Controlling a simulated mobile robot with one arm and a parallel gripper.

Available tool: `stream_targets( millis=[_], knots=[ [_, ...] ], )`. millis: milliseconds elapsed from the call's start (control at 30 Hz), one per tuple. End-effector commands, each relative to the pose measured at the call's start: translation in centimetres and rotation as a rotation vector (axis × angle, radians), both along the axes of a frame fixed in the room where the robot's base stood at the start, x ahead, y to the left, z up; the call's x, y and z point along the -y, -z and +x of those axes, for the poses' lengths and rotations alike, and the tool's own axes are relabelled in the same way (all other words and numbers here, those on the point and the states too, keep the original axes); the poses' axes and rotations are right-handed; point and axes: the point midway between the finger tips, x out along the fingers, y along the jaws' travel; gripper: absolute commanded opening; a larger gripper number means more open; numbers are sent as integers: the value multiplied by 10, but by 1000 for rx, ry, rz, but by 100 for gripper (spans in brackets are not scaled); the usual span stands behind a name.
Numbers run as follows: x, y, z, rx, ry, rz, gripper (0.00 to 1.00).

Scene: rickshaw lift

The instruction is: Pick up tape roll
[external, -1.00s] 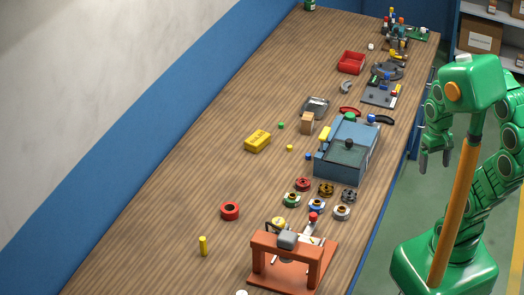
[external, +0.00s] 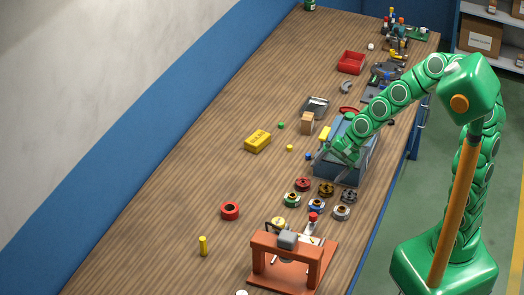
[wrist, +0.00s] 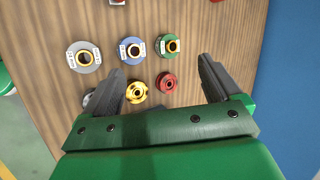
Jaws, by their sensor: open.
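A red ring with a dark centre (external: 230,211), which looks like the tape roll, lies flat on the wooden bench (external: 180,190), left of the small spools. My gripper (external: 330,167) is open and empty, above the near part of the blue-grey box and well to the right of the red ring. In the wrist view the open fingers (wrist: 160,70) point towards the spools. A red spool (wrist: 165,82) and a gold spool (wrist: 136,92) show between them. A small red edge at the top of the wrist view is too cut off to identify.
Several flanged spools (external: 316,205) stand in two rows below the blue-grey box (external: 352,172). An orange press frame (external: 300,280) is at the near end. A yellow box (external: 257,141) lies farther back.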

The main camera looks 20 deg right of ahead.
Motion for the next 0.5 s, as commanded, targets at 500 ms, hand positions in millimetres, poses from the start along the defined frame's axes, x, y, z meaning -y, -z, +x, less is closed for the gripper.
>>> stream_targets(
  millis=[500],
  knots=[
    [-150,42,29,-302,433,420,92]
  ],
)
